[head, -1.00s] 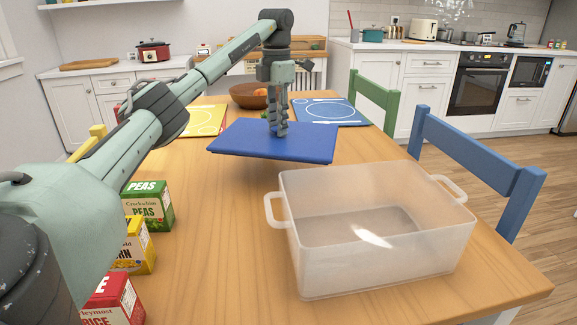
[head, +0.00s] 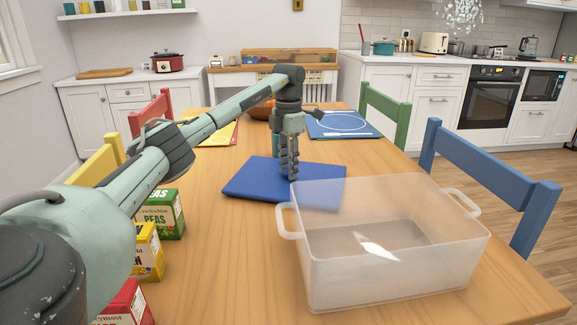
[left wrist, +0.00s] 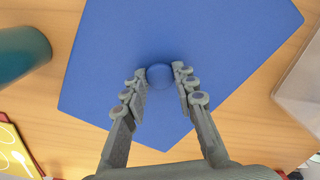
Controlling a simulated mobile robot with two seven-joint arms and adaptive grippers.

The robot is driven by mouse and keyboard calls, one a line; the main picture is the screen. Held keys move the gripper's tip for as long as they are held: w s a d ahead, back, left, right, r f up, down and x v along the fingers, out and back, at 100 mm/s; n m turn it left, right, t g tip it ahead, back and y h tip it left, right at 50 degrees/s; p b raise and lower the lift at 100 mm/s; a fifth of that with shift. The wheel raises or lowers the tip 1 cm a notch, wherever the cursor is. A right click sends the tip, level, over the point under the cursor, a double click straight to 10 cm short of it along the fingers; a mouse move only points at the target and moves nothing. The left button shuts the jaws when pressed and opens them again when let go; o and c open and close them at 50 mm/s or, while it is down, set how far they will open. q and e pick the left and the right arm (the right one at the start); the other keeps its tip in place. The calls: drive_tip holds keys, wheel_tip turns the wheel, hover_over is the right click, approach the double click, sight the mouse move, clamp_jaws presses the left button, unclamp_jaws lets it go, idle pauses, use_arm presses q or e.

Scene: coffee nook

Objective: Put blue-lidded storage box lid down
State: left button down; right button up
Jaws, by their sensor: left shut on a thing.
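The blue lid (head: 250,180) lies level, on or just above the wooden table, left of and behind the open clear storage box (head: 395,265). I cannot tell whether it touches the table. My left gripper (head: 289,178) points down over the lid. In the left wrist view, my left gripper (left wrist: 159,77) is shut on the round blue knob of the lid (left wrist: 225,40). The clear box (left wrist: 302,85) shows at the right edge there. My right gripper is not in view.
Green peas box (head: 165,215), yellow box (head: 149,252) and red box (head: 125,305) stand along the left, partly behind my arm. A blue placemat (head: 343,124) lies farther back. Blue chair (head: 490,170) and green chair (head: 385,115) flank the right edge. A teal thing (left wrist: 20,52) is near the lid.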

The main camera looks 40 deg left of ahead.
use_arm(q)
drive_tip(key=c, duration=1.6)
unclamp_jaws()
drive_tip(key=shift+f, duration=0.1)
drive_tip(key=o, duration=0.4)
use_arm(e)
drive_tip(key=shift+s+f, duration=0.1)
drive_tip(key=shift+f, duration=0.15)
use_arm(q)
wheel_tip(320, 180, up, 12)
drive_tip(key=shift+p, duration=0.3)
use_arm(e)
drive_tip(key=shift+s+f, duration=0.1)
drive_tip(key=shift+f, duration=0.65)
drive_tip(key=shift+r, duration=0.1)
